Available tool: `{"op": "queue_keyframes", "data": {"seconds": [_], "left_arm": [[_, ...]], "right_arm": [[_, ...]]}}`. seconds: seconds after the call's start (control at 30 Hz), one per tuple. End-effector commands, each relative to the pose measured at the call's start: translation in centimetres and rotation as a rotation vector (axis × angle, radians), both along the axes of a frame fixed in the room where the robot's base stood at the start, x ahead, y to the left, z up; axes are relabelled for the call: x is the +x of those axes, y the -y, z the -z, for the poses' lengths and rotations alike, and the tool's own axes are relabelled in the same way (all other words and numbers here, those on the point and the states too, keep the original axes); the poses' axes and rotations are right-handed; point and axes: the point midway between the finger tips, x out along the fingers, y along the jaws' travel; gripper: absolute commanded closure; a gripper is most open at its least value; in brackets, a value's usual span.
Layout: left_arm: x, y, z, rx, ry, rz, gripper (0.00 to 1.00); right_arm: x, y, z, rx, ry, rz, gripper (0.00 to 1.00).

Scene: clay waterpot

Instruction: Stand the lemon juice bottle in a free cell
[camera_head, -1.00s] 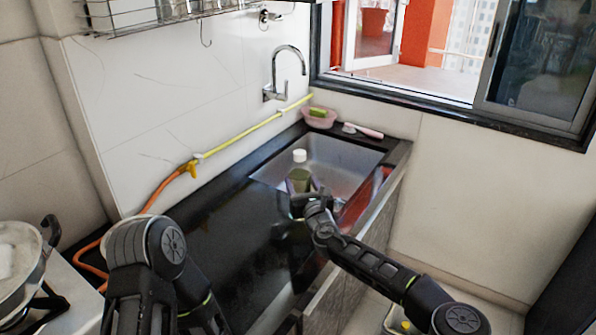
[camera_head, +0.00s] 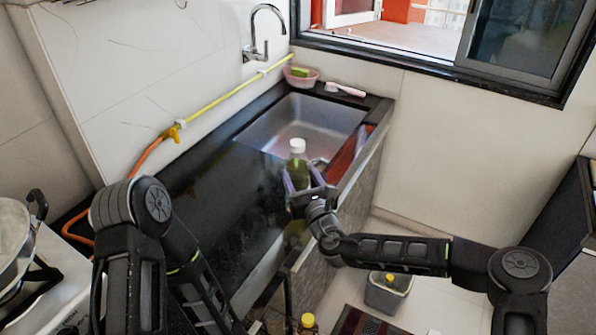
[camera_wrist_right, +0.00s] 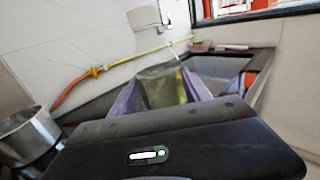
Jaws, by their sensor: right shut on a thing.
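A greenish bottle with a white cap (camera_head: 297,157) stands upright between the fingers of my right gripper (camera_head: 303,182), in front of the sink basin. No label on it can be read, so I cannot confirm that it is the lemon juice. In the right wrist view the two purple fingers press on both sides of the green bottle (camera_wrist_right: 163,88). My right gripper is shut on it. My left arm comes in at the lower left, and its gripper is outside the picture. A yellow-capped bottle (camera_head: 307,322) shows at the bottom edge; no cells can be made out around it.
The dark counter (camera_head: 205,190) has a sink (camera_head: 320,115) and a tap (camera_head: 262,30) behind. A grey bin (camera_head: 388,293) with something yellow stands on the floor at right. A pan (camera_head: 12,240) sits on the stove at left. A dark mat (camera_head: 365,322) lies at the bottom.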

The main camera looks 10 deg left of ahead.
Motion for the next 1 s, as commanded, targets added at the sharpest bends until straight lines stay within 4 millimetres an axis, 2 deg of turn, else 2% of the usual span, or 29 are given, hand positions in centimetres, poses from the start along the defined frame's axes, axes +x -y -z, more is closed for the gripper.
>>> {"op": "queue_keyframes", "data": {"seconds": [0.5, 0.67, 0.77, 0.83, 0.97, 1.0], "left_arm": [[0.0, 0.0, 0.0, 0.000, 0.000, 0.000, 0.19], [0.0, 0.0, 0.0, 0.000, 0.000, 0.000, 0.19], [0.0, 0.0, 0.0, 0.000, 0.000, 0.000, 0.19], [0.0, 0.0, 0.0, 0.000, 0.000, 0.000, 0.19], [0.0, 0.0, 0.0, 0.000, 0.000, 0.000, 0.19], [0.0, 0.0, 0.0, 0.000, 0.000, 0.000, 0.19]], "right_arm": [[0.1, 0.0, -0.2, 0.001, 0.004, 0.000, 1.00], [0.2, 1.3, -0.3, 0.003, 0.005, 0.019, 1.00], [0.1, 3.7, -0.6, 0.006, 0.008, 0.053, 1.00], [0.0, 6.1, -0.8, 0.009, 0.010, 0.087, 1.00], [-0.9, 12.0, -1.0, 0.014, 0.013, 0.172, 1.00], [-1.4, 14.0, -1.1, 0.014, 0.013, 0.202, 1.00]]}}
